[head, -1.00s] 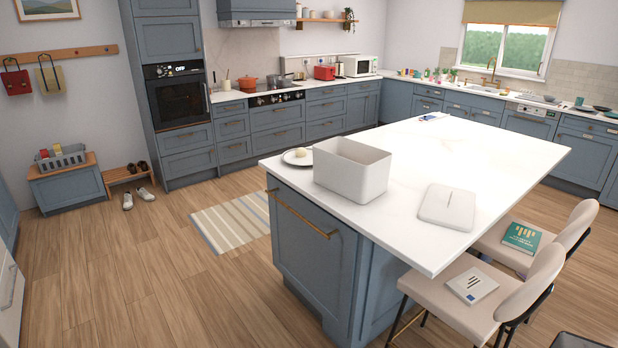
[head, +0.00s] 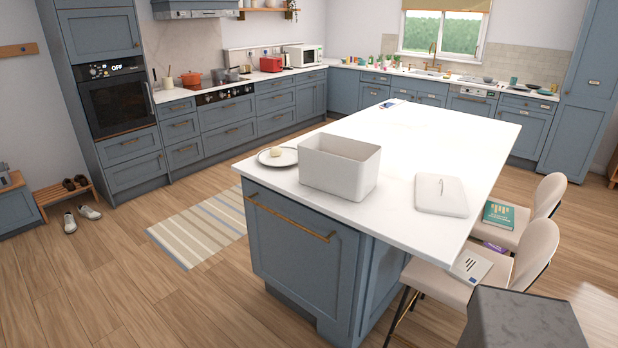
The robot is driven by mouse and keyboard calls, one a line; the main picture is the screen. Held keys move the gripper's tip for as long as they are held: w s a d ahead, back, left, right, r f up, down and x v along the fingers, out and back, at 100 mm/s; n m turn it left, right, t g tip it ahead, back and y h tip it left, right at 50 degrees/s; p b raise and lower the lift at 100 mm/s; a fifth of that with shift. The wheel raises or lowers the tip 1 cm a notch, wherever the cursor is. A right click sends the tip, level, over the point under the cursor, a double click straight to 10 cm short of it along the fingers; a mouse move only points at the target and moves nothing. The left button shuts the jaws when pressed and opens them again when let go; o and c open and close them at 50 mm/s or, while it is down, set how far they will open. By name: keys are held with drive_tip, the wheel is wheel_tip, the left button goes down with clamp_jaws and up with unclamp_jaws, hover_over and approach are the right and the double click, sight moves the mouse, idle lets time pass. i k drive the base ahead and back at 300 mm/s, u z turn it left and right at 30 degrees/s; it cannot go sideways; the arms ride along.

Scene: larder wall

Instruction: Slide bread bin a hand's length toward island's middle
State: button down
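The bread bin (head: 340,171) is a light grey, open-topped box standing upright on the near end of the white island (head: 427,138). It sits close to the island's near left edge. A flat pale lid-like panel with a small handle (head: 441,194) lies on the island to the right of the bin, apart from it. The island's middle lies beyond the bin, up and to the right in the picture. The bin's inner floor is hidden. My gripper is not in view.
A plate with a round pale item (head: 277,156) stands just left of the bin. The island top beyond the bin is largely bare. Two stools (head: 535,248) with books stand along its right side. A dark grey box-like shape (head: 524,318) fills the lower right. Open floor (head: 150,290) lies at left.

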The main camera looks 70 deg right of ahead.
sight(346, 168)
drive_tip(key=z, duration=0.35)
drive_tip(key=i, duration=0.7)
drive_tip(key=z, duration=0.7)
drive_tip(key=i, duration=0.5)
drive_tip(key=z, duration=0.2)
